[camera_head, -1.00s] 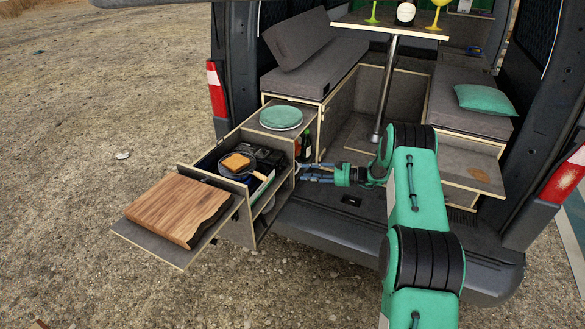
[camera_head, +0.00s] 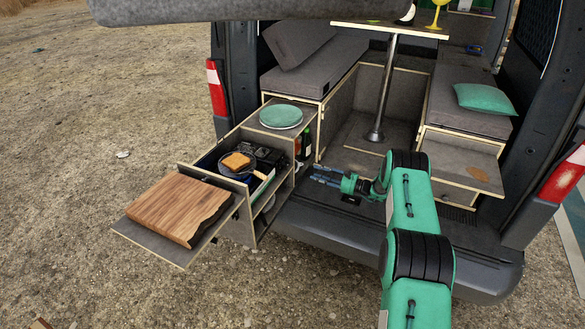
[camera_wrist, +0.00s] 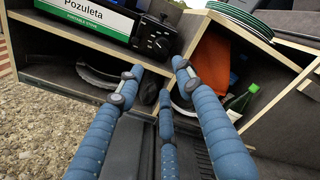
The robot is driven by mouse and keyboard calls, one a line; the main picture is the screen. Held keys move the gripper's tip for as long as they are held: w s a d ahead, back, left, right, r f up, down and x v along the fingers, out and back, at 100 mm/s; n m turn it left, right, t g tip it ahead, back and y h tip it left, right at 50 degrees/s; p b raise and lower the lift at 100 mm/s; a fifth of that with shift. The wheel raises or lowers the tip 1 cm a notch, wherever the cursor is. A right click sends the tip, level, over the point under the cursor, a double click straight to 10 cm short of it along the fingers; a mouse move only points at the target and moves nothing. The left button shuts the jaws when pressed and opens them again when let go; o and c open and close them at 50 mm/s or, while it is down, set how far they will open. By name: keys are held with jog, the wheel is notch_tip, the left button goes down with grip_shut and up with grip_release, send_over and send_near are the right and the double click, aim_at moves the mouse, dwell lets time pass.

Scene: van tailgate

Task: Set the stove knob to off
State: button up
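The portable stove sits in the pulled-out kitchen drawer, its dark top (camera_head: 268,155) partly covered by a pan (camera_head: 225,172) with a slice of toast. In the wrist view the stove's green and white label (camera_wrist: 88,14) reads "Pozuleta". Its round black knob (camera_wrist: 157,43) faces me at the label's right; its setting is too small to read. My gripper (camera_head: 318,174) is to the right of the drawer unit, apart from it. In the wrist view its blue fingers (camera_wrist: 158,72) are spread and empty, with tips below the knob and not visibly touching it.
A wooden board (camera_head: 178,207) lies at the drawer's outer end. A green plate (camera_head: 281,117) is on top of the unit. A green bottle (camera_wrist: 238,103) and an orange item (camera_wrist: 210,62) stand in the lower compartment. The bumper (camera_head: 330,225) lies below my gripper.

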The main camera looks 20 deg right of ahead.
aim_at(286, 163)
jog(key=b+x, duration=0.2)
jog(key=x, duration=1.1)
jog(key=shift+w+a, duration=0.25)
jog(key=shift+f, duration=0.1)
grip_shut()
